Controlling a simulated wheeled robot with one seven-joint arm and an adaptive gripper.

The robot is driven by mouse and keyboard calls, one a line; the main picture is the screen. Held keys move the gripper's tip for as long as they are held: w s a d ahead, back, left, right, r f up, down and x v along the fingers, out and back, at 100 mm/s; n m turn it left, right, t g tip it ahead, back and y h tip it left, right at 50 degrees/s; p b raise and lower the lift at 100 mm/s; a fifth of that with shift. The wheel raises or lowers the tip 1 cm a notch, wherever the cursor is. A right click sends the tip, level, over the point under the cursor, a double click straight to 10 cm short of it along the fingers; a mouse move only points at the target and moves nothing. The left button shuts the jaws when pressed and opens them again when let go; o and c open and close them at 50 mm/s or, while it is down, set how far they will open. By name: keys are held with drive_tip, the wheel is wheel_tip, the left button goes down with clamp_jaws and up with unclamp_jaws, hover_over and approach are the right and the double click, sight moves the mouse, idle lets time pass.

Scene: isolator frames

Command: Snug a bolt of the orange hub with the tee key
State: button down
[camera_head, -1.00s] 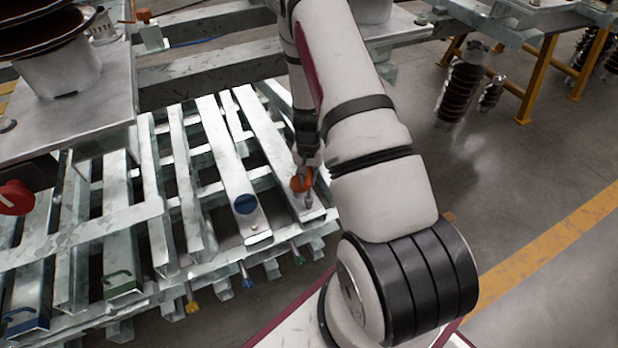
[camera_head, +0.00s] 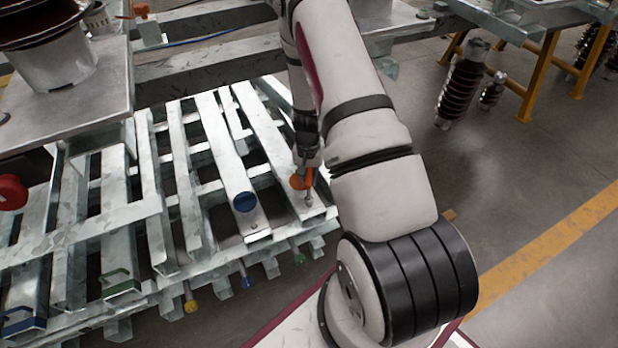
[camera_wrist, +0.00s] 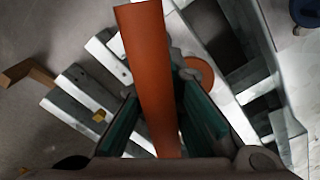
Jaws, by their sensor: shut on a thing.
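My gripper (camera_wrist: 160,125) is shut on the orange bar of the tee key (camera_wrist: 148,60), which runs between its green-padded fingers in the wrist view. The orange hub (camera_wrist: 200,72) shows as a round disc behind the bar, partly hidden by the bar and a grey metal part. In the head view my gripper (camera_head: 308,158) points down at the end of a galvanised rail, right at an orange patch (camera_head: 301,181); hub and key cannot be told apart there. Whether the key's tip sits on a bolt is hidden.
A blue disc (camera_head: 245,202) sits on the neighbouring rail to the left. Galvanised rails (camera_head: 185,190) with gaps fill the left and middle. A red knob (camera_head: 12,192) is at the far left. Open floor (camera_head: 520,190) lies to the right, with a small brown block (camera_head: 449,215).

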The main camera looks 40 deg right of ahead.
drive_tip(key=shift+f, duration=0.35)
idle(0.3)
drive_tip(key=m+p, duration=0.2)
drive_tip(key=m, duration=1.7)
drive_tip(key=shift+m, duration=0.3)
drive_tip(key=shift+r+p, duration=0.1)
drive_tip(key=shift+p, duration=0.25)
